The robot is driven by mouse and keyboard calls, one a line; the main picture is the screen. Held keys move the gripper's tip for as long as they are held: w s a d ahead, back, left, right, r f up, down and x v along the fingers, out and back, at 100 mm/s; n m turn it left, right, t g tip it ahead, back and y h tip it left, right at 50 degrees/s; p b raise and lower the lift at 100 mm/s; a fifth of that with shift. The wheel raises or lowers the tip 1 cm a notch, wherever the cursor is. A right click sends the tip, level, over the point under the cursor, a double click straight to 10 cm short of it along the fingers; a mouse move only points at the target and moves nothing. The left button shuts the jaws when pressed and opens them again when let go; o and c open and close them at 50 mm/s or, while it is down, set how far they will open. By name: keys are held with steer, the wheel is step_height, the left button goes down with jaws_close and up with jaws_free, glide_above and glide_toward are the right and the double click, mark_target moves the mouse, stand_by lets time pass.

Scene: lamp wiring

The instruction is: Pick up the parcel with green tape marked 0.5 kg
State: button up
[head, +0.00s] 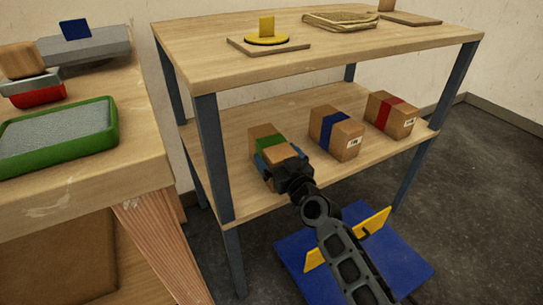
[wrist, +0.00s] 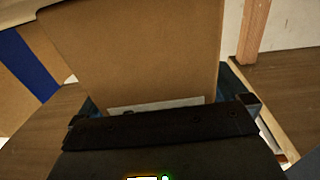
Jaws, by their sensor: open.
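The parcel with green tape (head: 265,138) is a brown box on the lower shelf, leftmost of three parcels. My gripper (head: 281,161) is open at its near end, with its blue fingers beside the parcel's sides. In the wrist view the brown parcel (wrist: 140,55) fills the space in front of the gripper, between the fingers. A white label (wrist: 160,106) shows at its lower edge, mostly hidden by the gripper body, and its marking cannot be read. I cannot tell whether the fingers touch the parcel.
The parcels with blue tape (head: 337,133) and red tape (head: 391,115) stand to the right on the lower shelf (head: 225,200). The upper shelf (head: 200,65) is above. A wooden table (head: 140,150) with a green tray (head: 60,165) is at left.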

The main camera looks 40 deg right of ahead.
steer(key=shift+c, duration=0.3)
steer(key=c, duration=1.2)
steer(key=shift+r, duration=0.1)
steer(key=shift+r, duration=0.1)
